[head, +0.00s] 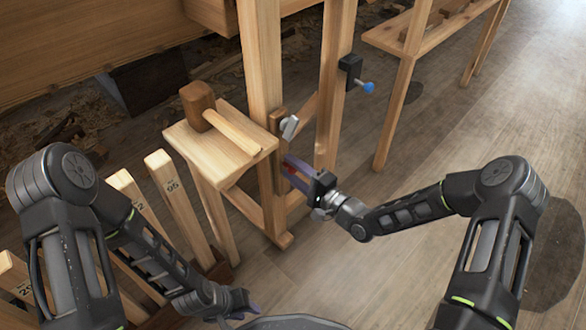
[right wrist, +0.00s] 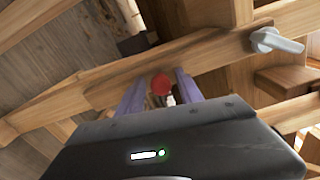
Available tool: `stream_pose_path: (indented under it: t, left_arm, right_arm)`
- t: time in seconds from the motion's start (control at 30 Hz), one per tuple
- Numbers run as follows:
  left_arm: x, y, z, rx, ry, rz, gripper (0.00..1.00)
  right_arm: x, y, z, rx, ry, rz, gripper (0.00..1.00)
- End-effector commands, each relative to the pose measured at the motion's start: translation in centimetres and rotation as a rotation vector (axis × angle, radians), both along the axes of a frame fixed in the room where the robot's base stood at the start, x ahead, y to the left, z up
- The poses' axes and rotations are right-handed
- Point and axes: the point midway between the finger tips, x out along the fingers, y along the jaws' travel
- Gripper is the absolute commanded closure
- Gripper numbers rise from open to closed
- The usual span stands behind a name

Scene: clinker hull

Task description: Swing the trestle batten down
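The trestle batten (head: 277,122) is a short, darker wooden strip standing upright along the trestle post, with a grey metal lever (head: 289,128) on it. In the right wrist view the batten (right wrist: 205,58) crosses the picture diagonally, and the lever (right wrist: 277,42) is at its right. A red knob (right wrist: 162,85) shows in front of the batten, between my right gripper's purple fingers. My right gripper (head: 290,170) is at the batten's lower part, its fingers apart on either side of the knob. My left gripper (head: 250,308) is low, away from the trestle; its finger opening is unclear.
A small wooden stand (head: 210,150) with a mallet (head: 215,118) on it is left of the batten. Numbered wooden slats (head: 172,195) stand at the left. A black clamp with a blue knob (head: 368,87) is on the right post. Floor (head: 440,150) at the right is clear.

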Motion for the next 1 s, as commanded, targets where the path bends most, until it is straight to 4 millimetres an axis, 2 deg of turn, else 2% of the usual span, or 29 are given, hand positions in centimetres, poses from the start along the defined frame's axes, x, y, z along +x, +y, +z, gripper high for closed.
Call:
stream_pose_path:
  t: [0.27,0.43,0.8,1.0]
  left_arm:
    - [0.0,0.0,0.0,0.000,0.000,0.000,0.67]
    - [0.0,0.0,0.3,0.000,0.001,0.000,0.67]
    - [-0.3,0.0,1.7,-0.002,0.007,-0.005,0.67]
    - [-0.4,-0.1,1.9,-0.004,0.009,-0.007,0.67]
  right_arm:
    - [0.1,0.0,0.1,0.000,-0.002,0.000,0.53]
    - [-0.6,-0.7,0.2,0.000,-0.003,-0.002,0.53]
    - [-4.9,-4.3,0.2,0.000,-0.001,-0.003,0.53]
    - [-6.0,-5.0,0.1,0.001,-0.001,-0.001,0.53]
